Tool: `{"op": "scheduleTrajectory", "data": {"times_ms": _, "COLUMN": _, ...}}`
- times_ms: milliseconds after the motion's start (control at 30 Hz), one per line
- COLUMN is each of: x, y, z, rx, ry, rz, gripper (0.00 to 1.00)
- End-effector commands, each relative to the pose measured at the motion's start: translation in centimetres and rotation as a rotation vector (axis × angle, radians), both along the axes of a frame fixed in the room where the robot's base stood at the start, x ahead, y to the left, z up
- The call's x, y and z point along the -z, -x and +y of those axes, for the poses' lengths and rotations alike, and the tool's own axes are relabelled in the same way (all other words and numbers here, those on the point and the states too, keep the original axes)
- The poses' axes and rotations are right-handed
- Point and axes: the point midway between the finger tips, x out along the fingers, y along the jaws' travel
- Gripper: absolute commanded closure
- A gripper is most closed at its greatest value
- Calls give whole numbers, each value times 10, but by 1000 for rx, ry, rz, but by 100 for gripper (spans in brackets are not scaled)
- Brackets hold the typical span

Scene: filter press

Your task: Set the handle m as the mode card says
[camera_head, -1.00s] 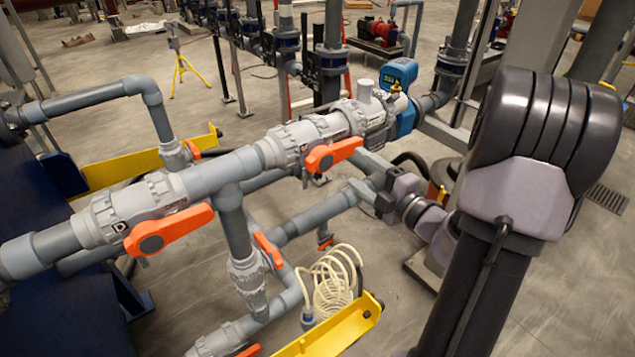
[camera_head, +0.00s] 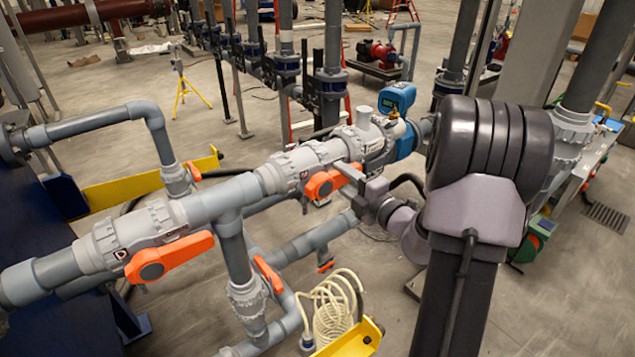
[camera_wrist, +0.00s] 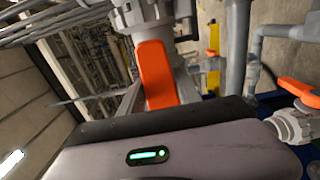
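An orange lever handle (camera_head: 332,181) sits on the grey valve (camera_head: 298,168) in the middle of the pipe run. My gripper (camera_head: 350,182) is at this handle's right end, its fingers apart, one above the other in the picture. Whether they touch the handle I cannot tell. In the wrist view an orange handle (camera_wrist: 156,72) stands just beyond my gripper's body; the fingers are hidden there. A second orange handle (camera_head: 168,258) is on the left valve (camera_head: 130,238), beside a dark letter mark. No letter m and no mode card can be made out.
A blue meter (camera_head: 397,98) sits on the pipe beyond the middle valve. More orange handles (camera_head: 268,277) are on the lower pipes. A coiled cream hose (camera_head: 335,310) and yellow brackets (camera_head: 352,340) are below.

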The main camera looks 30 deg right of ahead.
Motion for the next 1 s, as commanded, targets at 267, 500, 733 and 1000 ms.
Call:
{"op": "scheduleTrajectory", "data": {"times_ms": 267, "x": 0, "y": 0, "z": 0, "rx": 0, "ry": -35, "rz": 5, "gripper": 100}}
{"op": "scheduleTrajectory", "data": {"times_ms": 500, "x": 13, "y": 1, "z": 4, "rx": -1, "ry": -283, "rz": 27, "gripper": 100}}
{"op": "scheduleTrajectory", "data": {"times_ms": 733, "x": 21, "y": 1, "z": 6, "rx": -1, "ry": -412, "rz": 38, "gripper": 100}}
{"op": "scheduleTrajectory", "data": {"times_ms": 1000, "x": 36, "y": 2, "z": 14, "rx": -2, "ry": -656, "rz": 58, "gripper": 100}}
